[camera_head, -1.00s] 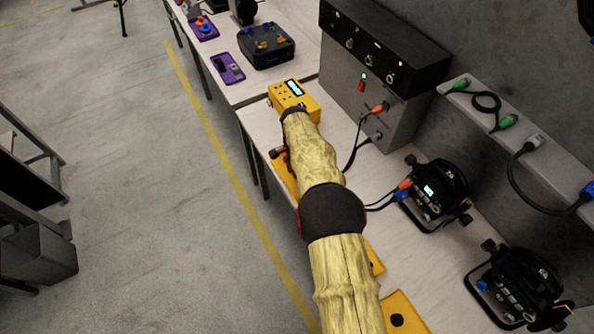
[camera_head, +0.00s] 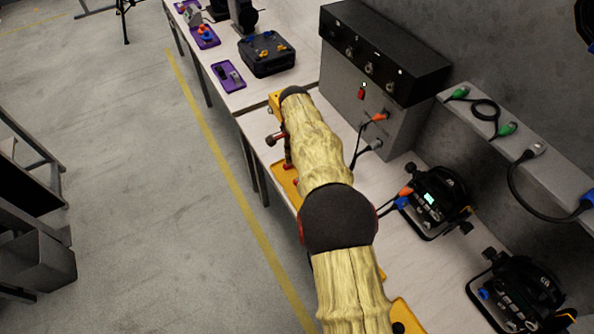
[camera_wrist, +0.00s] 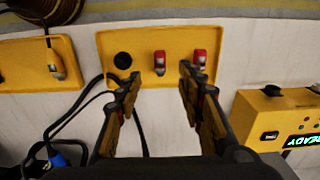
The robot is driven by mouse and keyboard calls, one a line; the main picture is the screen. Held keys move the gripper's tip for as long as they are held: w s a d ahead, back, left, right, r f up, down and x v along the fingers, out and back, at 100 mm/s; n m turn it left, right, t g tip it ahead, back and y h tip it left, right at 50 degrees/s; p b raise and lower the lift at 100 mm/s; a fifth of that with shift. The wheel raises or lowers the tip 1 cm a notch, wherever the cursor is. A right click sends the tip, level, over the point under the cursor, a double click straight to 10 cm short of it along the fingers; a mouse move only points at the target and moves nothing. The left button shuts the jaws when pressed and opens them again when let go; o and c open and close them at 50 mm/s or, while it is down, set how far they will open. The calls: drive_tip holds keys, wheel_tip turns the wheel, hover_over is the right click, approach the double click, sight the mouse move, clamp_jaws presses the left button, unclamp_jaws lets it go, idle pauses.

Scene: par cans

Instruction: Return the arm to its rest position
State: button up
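My gripper (camera_wrist: 158,82) shows in the wrist view with its two fingers apart and nothing between them. Beyond the fingertips is a yellow panel (camera_wrist: 133,42) on the bench, with a black round socket (camera_wrist: 122,60) and two red connectors (camera_wrist: 159,62). I cannot tell the gap between fingertips and panel. In the head view my arm, in a pale yellow sleeve with dark joints, reaches over the bench and hides the gripper.
A yellow device with a lit display (camera_wrist: 303,140) lies right of my gripper. Dark cables run left of it. Two black par cans (camera_head: 437,200) (camera_head: 520,290) and a grey box with a black top (camera_head: 375,90) stand on the bench (camera_head: 410,260).

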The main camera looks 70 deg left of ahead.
wheel_tip(320, 180, up, 2)
idle(0.5)
